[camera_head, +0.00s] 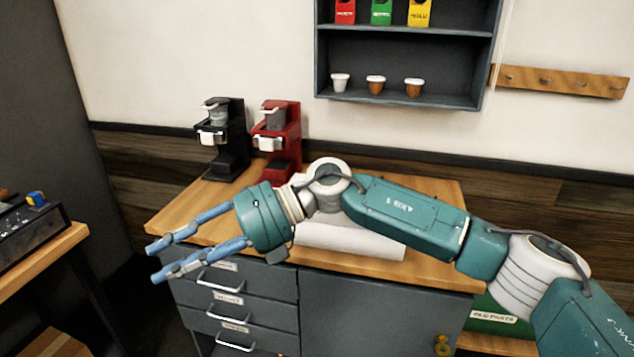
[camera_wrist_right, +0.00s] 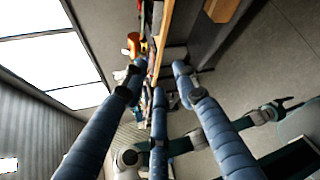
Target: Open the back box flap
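No box flap can be clearly made out. A white, flat-sided object (camera_head: 350,240), maybe a box, sits on the wooden counter (camera_head: 440,195), largely hidden behind my right arm. A green box (camera_head: 497,312) with a white label shows low at the right, partly hidden by the same arm. My right gripper (camera_head: 155,262) is open and empty, its blue fingers pointing left beyond the counter's left front edge. The right wrist view shows its spread fingers (camera_wrist_right: 160,85) with nothing between them. A teal arm with a small gripper (camera_wrist_right: 283,106), seemingly my left, shows there; its fingers are unclear.
A black coffee brewer (camera_head: 232,150) and a red one (camera_head: 283,145) stand at the counter's back left. Grey drawers (camera_head: 235,310) are below. A wall shelf (camera_head: 400,98) holds cups and coloured packs. Another table (camera_head: 45,258) with equipment is at the left.

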